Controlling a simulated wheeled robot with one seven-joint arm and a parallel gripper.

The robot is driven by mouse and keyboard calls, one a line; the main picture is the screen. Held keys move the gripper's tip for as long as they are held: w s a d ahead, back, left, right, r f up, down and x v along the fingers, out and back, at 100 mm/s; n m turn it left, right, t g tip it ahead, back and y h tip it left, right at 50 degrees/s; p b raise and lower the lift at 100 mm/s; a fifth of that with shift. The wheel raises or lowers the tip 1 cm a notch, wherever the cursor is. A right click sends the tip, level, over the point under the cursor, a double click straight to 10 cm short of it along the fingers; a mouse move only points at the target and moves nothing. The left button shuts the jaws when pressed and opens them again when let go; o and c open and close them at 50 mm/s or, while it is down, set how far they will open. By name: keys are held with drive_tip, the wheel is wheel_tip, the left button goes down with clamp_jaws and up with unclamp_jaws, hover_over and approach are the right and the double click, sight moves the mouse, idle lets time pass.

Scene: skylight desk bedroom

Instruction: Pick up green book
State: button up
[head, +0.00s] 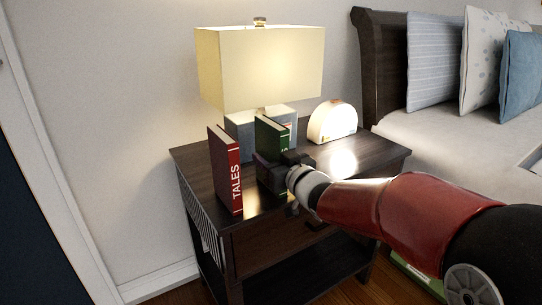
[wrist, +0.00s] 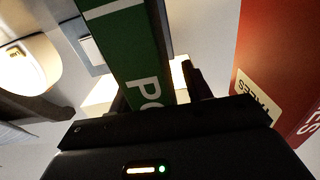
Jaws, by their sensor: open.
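The green book (head: 271,133) stands upright on the nightstand (head: 370,155), partly hidden behind my gripper in the head view. My gripper (head: 275,170) is at the book's front, low on its spine. In the wrist view the green book (wrist: 138,50) runs down between the two fingers of my gripper (wrist: 158,88), with white letters on its spine. The jaws are open around it. I cannot tell whether either finger touches the book.
A red book (head: 226,172) stands upright just left of the green one, close to my gripper. A lamp (head: 262,70) stands behind the books. A glowing rounded clock-like light (head: 333,121) is at the right. A bed with pillows (head: 436,60) stands right of the nightstand.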

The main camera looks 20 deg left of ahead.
clamp_jaws()
